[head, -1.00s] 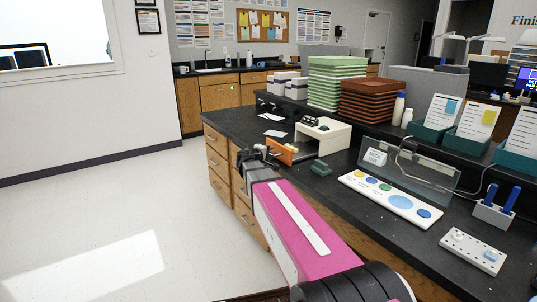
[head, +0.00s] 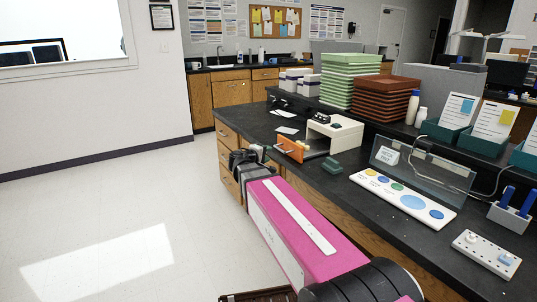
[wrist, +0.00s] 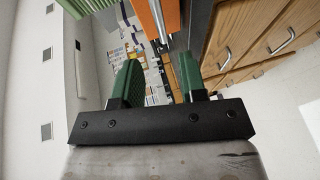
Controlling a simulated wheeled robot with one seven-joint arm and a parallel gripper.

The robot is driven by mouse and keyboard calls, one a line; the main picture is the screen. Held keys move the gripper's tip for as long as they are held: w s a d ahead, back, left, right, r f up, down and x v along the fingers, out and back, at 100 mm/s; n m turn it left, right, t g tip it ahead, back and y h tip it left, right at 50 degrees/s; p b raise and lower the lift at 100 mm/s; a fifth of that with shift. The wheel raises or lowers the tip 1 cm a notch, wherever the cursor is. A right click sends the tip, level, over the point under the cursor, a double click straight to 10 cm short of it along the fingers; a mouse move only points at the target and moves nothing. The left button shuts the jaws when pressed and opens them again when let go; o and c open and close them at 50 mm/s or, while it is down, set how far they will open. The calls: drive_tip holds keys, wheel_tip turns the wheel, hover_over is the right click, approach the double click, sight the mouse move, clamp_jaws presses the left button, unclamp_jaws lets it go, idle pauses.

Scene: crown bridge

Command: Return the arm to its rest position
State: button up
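My arm, with its magenta link (head: 296,232), stretches forward along the left side of the counter in the head view. My gripper (head: 259,153) is at its far end, beside the counter's drawers and left of the orange door. In the wrist view my gripper (wrist: 158,78) shows two green fingers spread apart with nothing between them. It is open and empty.
The black counter (head: 340,205) runs along my right. On it stand a white box (head: 335,133) with an open orange door (head: 290,149), a white palette board (head: 404,197) and a clear panel (head: 425,168). Wooden drawers (wrist: 280,30) are close in the wrist view. The left floor is clear.

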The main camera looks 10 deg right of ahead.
drive_tip(key=s+d+f+m+g+y, duration=0.2)
drive_tip(key=s+f+g, duration=0.15)
drive_tip(key=f, duration=0.35)
drive_tip(key=s+d+f+m+g+y, duration=0.2)
drive_tip(key=s+f+g, duration=0.1)
drive_tip(key=s+f, duration=0.3)
drive_tip(key=s+a+f+m+g+y, duration=0.1)
drive_tip(key=s+a+f+g+y, duration=0.1)
drive_tip(key=s+f+y, duration=0.2)
drive_tip(key=s+a+f+m+g+y, duration=0.1)
drive_tip(key=s+f+m+g+y, duration=0.1)
drive_tip(key=s+f, duration=0.5)
drive_tip(key=shift+s+a+f+m+y, duration=0.3)
drive_tip(key=shift+a+f+y, duration=0.1)
drive_tip(key=shift+f+y, duration=0.45)
